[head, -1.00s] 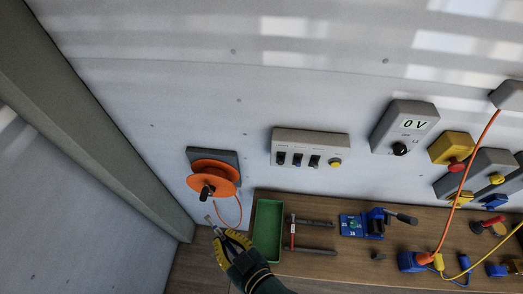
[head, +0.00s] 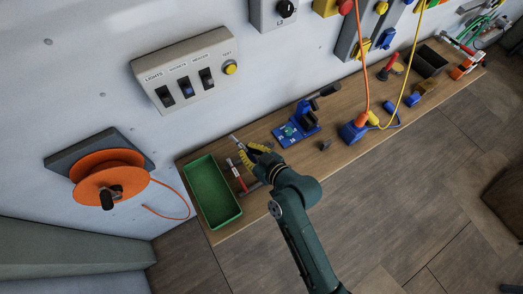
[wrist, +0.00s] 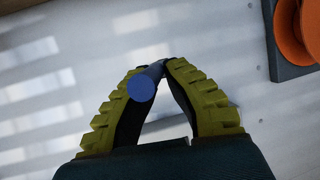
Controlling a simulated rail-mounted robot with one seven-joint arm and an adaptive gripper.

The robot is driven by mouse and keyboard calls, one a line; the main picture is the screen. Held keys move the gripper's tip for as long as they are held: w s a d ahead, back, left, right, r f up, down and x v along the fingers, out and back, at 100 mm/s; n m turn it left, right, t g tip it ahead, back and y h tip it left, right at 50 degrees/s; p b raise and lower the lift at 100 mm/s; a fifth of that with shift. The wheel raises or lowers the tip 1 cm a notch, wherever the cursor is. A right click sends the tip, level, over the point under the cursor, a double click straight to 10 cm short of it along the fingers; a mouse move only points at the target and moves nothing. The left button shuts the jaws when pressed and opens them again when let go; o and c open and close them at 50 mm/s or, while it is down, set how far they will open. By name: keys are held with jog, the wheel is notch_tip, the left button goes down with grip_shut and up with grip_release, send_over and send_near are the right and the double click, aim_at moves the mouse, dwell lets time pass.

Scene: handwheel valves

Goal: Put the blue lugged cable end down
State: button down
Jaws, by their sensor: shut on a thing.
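My gripper (head: 247,152) has yellow ribbed fingers and is above the wooden bench, just right of the green tray in the head view. In the wrist view its fingertips (wrist: 158,68) are shut on the blue lugged cable end (wrist: 143,87), seen as a short blue cylinder with a round end facing the camera. In the head view a thin pale piece (head: 234,139) sticks out past the fingertips; the blue part is mostly hidden by the fingers there. Whether it touches anything below cannot be told.
The green tray (head: 211,194) is left of my gripper, beside a red-marked tool (head: 236,175). A blue vise (head: 297,125) stands to the right. The wooden bench (head: 350,153) also carries blue plugs with orange and yellow cables. An orange reel (head: 108,178) and a switch box (head: 187,75) are on the wall.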

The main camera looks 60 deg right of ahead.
jog(key=s+d+f+m+g+h+b, duration=0.1)
jog(key=s+d+f+b, duration=0.3)
jog(key=d, duration=0.5)
jog(key=shift+s+d+m+h, duration=0.2)
jog(key=shift+s+m+h, duration=0.6)
jog(key=shift+s+h, duration=0.15)
jog(key=shift+f, duration=0.1)
notch_tip(320, 180, down, 10)
jog(key=shift+r+b, duration=0.2)
jog(key=shift+b, duration=0.7)
jog(key=shift+f, duration=0.25)
jog(key=c, duration=1.2)
grip_release()
jog(key=shift+c, duration=0.2)
